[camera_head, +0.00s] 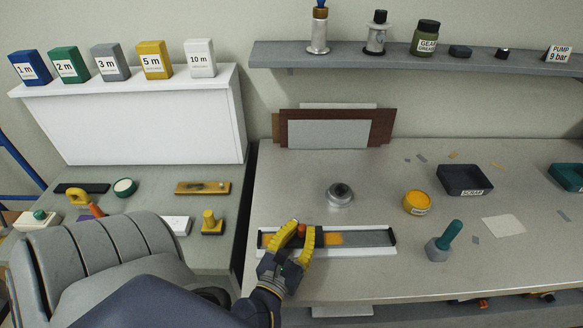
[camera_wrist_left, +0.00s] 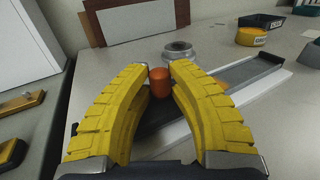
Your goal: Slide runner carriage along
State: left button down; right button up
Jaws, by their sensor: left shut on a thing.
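The runner is a long dark track (camera_head: 370,238) on a white base, lying left to right near the table's front edge. In the left wrist view the track (camera_wrist_left: 243,72) runs off to the upper right. The carriage's orange knob (camera_head: 301,230) is near the track's left part; it also shows in the left wrist view (camera_wrist_left: 160,83). My left gripper (camera_head: 295,234), with yellow ribbed fingers, is shut around the knob. The carriage body below is mostly hidden by the fingers. An orange patch (camera_head: 334,239) lies on the track just right of the gripper. My right gripper is not in view.
A round metal piece (camera_head: 340,195) stands behind the runner. A yellow tin (camera_head: 416,202), a teal-handled tool (camera_head: 443,241) and a dark scrap tray (camera_head: 463,180) stand to the right. A gap separates this table from the left bench. The track right of the patch is clear.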

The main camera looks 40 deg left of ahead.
pick_arm(q)
jog(key=shift+s+a, duration=0.8)
jog(key=shift+a, duration=0.2)
